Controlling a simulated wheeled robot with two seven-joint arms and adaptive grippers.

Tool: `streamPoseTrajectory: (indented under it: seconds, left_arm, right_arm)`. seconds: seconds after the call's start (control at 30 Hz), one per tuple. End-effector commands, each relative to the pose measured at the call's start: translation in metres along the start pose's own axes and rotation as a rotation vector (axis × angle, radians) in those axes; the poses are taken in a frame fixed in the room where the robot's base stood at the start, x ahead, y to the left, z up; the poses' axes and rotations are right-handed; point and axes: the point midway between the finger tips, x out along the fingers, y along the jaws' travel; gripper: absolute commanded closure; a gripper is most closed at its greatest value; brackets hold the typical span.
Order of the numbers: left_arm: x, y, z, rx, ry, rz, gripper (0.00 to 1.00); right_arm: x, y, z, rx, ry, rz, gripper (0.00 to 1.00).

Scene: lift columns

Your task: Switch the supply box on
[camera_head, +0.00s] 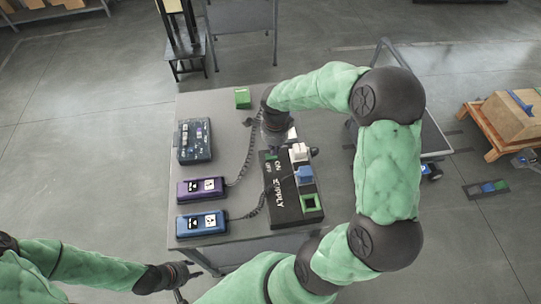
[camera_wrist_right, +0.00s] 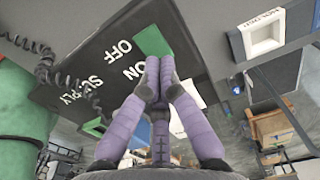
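The black supply box (camera_head: 285,208) lies on the right side of the table, with ON, OFF and SUPPLY lettering. Its green switch (camera_head: 271,156) is beside the lettering; the switch also shows in the right wrist view (camera_wrist_right: 153,41). My right gripper (camera_wrist_right: 160,62) has its purple fingers together, empty, with the tips at the switch's edge; I cannot tell whether they touch it. In the head view my right gripper (camera_head: 279,138) is over the box's far end, partly hidden by its wrist. My left gripper (camera_head: 190,283) is open and empty, in front of the table.
A white plug (camera_head: 299,152), a blue plug (camera_head: 304,175) and a green socket (camera_head: 311,202) line the box's right side. Purple (camera_head: 202,188), blue (camera_head: 201,223) and grey (camera_head: 195,141) devices stand left, some with coiled cables. A green block (camera_head: 242,98) sits at the back.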

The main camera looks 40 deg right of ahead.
Motion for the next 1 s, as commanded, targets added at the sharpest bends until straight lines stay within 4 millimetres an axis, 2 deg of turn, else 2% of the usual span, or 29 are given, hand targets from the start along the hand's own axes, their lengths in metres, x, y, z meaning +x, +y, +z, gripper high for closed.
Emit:
streamPoseTrajectory:
  seconds: [1.0]
  left_arm:
    - [0.011,-0.004,0.0,0.0,0.0,0.0,0.6]
  right_arm:
    - [0.014,0.0,0.0,0.0,0.0,0.001,1.0]
